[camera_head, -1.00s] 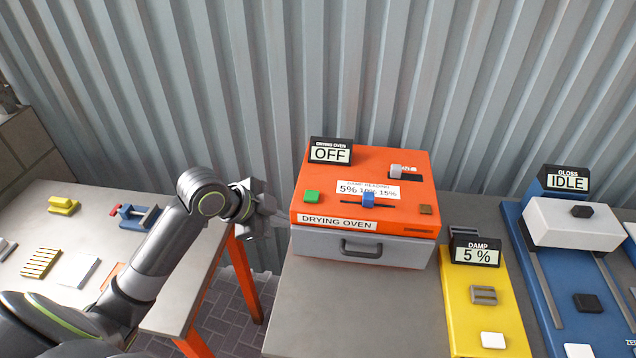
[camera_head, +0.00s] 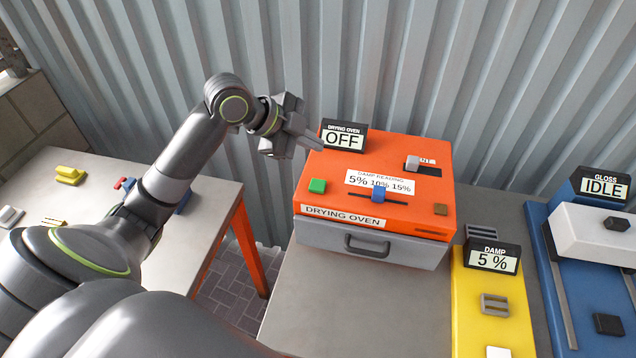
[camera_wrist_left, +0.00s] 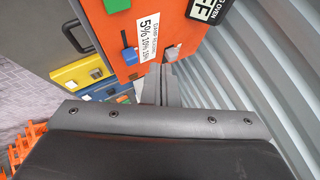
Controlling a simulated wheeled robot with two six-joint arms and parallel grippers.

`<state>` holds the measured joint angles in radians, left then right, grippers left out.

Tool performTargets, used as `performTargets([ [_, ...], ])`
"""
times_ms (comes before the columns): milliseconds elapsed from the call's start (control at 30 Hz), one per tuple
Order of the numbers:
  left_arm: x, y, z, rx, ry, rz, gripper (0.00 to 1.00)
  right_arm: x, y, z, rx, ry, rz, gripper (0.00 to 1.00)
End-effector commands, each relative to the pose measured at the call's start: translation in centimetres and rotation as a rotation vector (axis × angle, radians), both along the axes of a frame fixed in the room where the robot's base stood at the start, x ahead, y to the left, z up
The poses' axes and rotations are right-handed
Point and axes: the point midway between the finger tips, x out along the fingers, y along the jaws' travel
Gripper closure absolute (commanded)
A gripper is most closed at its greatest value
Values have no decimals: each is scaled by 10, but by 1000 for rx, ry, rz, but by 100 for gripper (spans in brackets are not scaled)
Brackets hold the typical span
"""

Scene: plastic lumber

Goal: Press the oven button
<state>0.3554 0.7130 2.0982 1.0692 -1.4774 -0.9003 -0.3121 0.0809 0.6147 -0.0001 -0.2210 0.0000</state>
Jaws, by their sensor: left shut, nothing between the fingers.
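The orange drying oven (camera_head: 400,205) stands on the grey table, with a grey drawer front below. Its display (camera_head: 343,137) reads OFF. A green button (camera_head: 317,186) is at the top face's left; a blue slider knob (camera_head: 378,194) and a brown square (camera_head: 440,209) lie to its right. My left gripper (camera_head: 316,143) is shut and empty, above the oven's back left edge, behind and above the green button. In the left wrist view, the green button (camera_wrist_left: 117,5) shows at the top edge and the gripper's fingers (camera_wrist_left: 168,85) point past the oven. My right gripper is not in view.
A yellow damp meter (camera_head: 480,290) reading 5 % stands right of the oven, then a blue gloss unit (camera_head: 590,290) reading IDLE. A second table (camera_head: 215,215) is at left, across a gap. A corrugated wall (camera_head: 420,70) rises close behind.

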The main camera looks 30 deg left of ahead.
Motion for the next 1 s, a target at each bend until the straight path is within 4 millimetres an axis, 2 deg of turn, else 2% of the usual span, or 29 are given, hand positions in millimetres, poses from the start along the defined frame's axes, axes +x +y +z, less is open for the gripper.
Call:
performTargets([
  [267, 0, 0, -26, 0, 1, 0, 100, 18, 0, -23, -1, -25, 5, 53],
  [533, 0, 0, -62, 0, 1, 0, 100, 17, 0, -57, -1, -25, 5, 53],
  [700, 0, 0, -81, -1, 2, 1, 100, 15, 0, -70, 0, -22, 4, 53],
  [1000, 0, 0, -87, -1, 0, 1, 100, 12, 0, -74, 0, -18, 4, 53],
])
